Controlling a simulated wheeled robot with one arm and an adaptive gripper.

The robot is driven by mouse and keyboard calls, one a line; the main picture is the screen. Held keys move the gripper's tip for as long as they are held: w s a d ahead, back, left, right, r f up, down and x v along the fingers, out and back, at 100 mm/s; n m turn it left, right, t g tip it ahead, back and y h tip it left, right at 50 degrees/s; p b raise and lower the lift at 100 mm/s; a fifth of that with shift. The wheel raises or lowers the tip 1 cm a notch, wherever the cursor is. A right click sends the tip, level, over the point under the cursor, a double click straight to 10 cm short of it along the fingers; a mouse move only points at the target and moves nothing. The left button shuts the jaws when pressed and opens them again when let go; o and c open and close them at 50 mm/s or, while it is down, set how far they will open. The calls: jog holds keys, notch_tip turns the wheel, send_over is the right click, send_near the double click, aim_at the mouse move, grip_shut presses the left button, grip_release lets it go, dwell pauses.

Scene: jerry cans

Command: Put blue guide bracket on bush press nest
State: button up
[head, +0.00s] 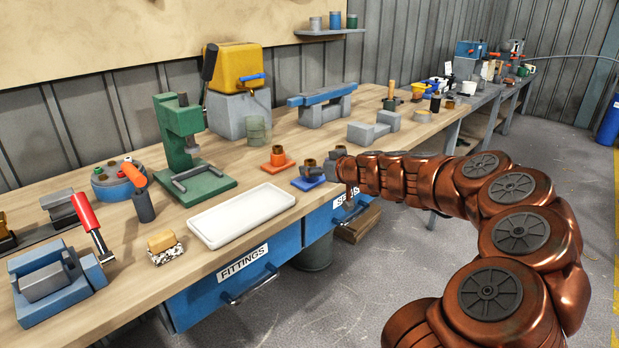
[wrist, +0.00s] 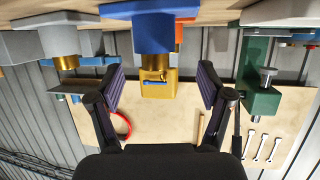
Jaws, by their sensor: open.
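The blue guide bracket (head: 308,183), a blue block with a brass bush, sits near the bench's front edge. My gripper (head: 334,168) is low beside it, on its right. In the inverted wrist view the blue bracket (wrist: 152,32) lies ahead, centred between the two spread fingers (wrist: 160,92), apparently not gripped. The gripper is open and empty. The green bush press (head: 180,140) stands farther left on the bench, with a grey nest piece (head: 193,177) on its base. The press also shows at the right of the wrist view (wrist: 262,85).
An orange bracket (head: 278,162) stands just behind the blue one. A grey bracket (wrist: 62,38) is close on the other side. A white tray (head: 240,216) lies between bracket and press at the front edge. A glassy green cylinder (head: 257,131) stands behind.

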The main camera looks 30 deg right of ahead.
aim_at(304, 184)
jog(key=x, duration=0.3)
jog(key=shift+w+d+f+p, duration=0.25)
jog(key=shift+w+f+p, duration=0.05)
jog(key=shift+f, duration=0.05)
jog(key=shift+w+f, duration=0.2)
jog(key=shift+w, duration=0.4)
jog(key=shift+c, duration=0.4)
grip_shut()
